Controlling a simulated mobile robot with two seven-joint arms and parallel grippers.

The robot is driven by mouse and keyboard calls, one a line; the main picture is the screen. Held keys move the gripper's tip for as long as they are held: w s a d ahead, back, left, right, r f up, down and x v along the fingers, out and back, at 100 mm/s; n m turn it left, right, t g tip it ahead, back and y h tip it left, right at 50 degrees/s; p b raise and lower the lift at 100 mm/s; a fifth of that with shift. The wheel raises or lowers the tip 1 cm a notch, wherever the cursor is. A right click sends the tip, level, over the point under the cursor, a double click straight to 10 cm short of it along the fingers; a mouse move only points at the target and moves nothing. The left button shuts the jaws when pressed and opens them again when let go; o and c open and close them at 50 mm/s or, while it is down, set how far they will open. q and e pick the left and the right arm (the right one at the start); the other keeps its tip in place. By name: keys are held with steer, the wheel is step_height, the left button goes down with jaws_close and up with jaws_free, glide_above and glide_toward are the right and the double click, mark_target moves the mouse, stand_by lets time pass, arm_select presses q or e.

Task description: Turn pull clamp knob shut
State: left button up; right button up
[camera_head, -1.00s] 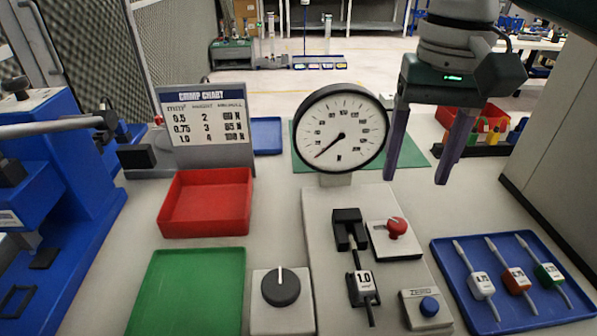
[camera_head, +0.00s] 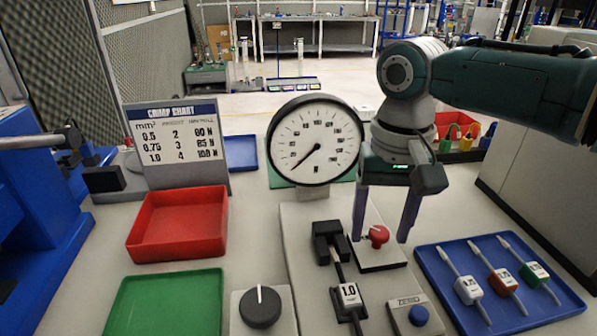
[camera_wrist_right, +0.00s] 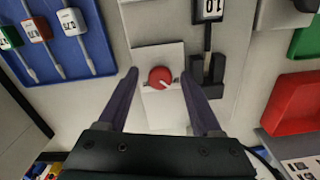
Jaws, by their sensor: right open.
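The red clamp knob (camera_head: 377,236) sits on a white plate to the right of the black clamp (camera_head: 329,240). The right wrist view shows the knob (camera_wrist_right: 160,78) with a white pointer line. My right gripper (camera_head: 380,238) is open, with one finger on each side of the knob. In the right wrist view its fingertips (camera_wrist_right: 160,74) straddle the knob, with a gap visible on each side. A cable labelled 1.0 (camera_head: 348,296) lies in line with the black clamp, its upper end at the clamp. My left gripper is not in view.
A round gauge (camera_head: 317,142) stands behind the clamp. A blue tray (camera_head: 433,262) with labelled cables lies to the right. A black dial (camera_head: 260,307) and a blue ZERO button (camera_head: 419,315) are in front.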

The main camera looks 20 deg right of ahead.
jaws_close()
stand_by(0.4)
